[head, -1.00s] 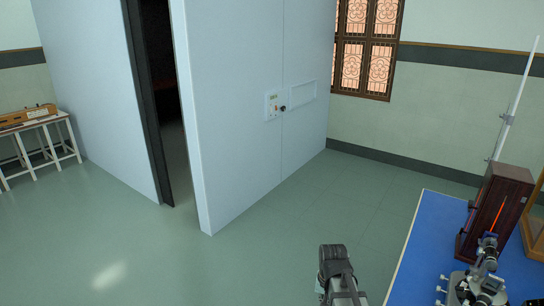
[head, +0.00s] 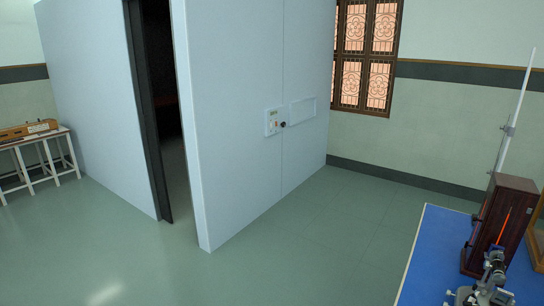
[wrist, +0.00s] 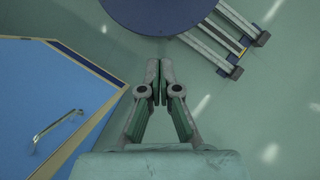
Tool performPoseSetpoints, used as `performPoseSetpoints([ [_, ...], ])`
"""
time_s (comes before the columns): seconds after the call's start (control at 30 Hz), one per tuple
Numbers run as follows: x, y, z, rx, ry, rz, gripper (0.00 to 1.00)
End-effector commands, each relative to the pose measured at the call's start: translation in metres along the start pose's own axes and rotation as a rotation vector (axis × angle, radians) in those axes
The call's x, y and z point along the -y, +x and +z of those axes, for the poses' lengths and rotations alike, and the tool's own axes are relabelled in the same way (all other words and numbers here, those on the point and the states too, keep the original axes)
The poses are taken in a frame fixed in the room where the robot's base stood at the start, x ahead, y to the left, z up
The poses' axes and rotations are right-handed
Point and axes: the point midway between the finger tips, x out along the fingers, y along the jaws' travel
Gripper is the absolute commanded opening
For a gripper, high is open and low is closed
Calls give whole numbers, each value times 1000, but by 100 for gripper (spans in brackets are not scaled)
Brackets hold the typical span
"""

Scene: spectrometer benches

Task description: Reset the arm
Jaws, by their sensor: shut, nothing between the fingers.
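My gripper (wrist: 156,90) shows in the wrist view, with its two fingers together and nothing between them. It hangs over the green floor (wrist: 245,110), apart from the things around it. In the head view no part of my arm or gripper shows.
In the wrist view a blue panel with a metal handle (wrist: 58,131) is at the left, and a dark round top (wrist: 165,12) with legs is above. In the head view a blue bench (head: 432,262) with a spectrometer (head: 487,285) and a wooden lamp box (head: 500,225) stands right. A grey booth (head: 235,120) stands centre.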

Motion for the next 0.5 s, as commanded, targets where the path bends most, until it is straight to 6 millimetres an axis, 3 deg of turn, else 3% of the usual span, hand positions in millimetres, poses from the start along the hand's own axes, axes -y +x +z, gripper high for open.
performPoseSetpoints([
  [0.03, 0, 17, 14, 35, 0, 0, 0],
  [0.2, 0, 48, 42, 105, 1, 0, 0],
  [0.5, 0, 60, 52, 130, 1, 0, 0],
])
